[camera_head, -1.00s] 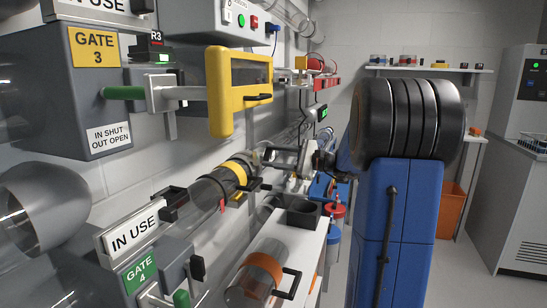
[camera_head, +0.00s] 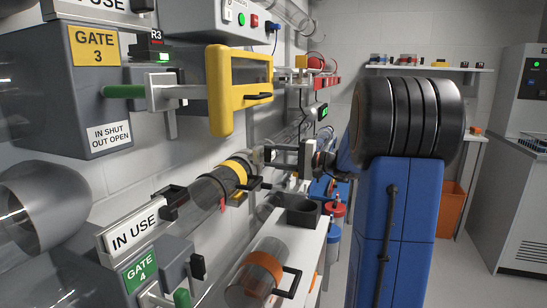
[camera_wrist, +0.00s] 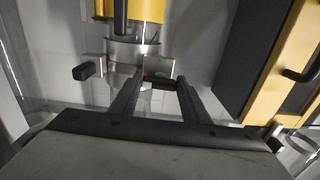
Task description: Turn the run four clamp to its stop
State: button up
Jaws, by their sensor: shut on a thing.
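The run four clamp appears in the wrist view as a grey metal band (camera_wrist: 137,50) around a clear tube, below a yellow collar (camera_wrist: 148,10). A dark handle (camera_wrist: 162,83) on its right side lies between the fingertips of my gripper (camera_wrist: 158,88), which is shut on it. A black knob (camera_wrist: 84,71) sticks out on the left of the band. In the head view my gripper (camera_head: 284,154) reaches from the right to the far end of the tube, beyond the yellow collar (camera_head: 237,170). The handle is too small there to read its angle.
The gate 4 box (camera_head: 140,272) and an IN USE sign (camera_head: 135,230) stand in the left foreground. A yellow-framed carrier (camera_head: 219,95) hangs above the tube. A black panel (camera_wrist: 258,50) is close on the right.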

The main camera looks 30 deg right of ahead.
jog(key=shift+f, duration=0.1)
dwell(0.4)
jog(key=o, duration=1)
jog(key=shift+o, duration=0.2)
jog(key=shift+s+d, duration=0.1)
jog(key=v, duration=1.7)
jog(key=shift+s+d, duration=0.15)
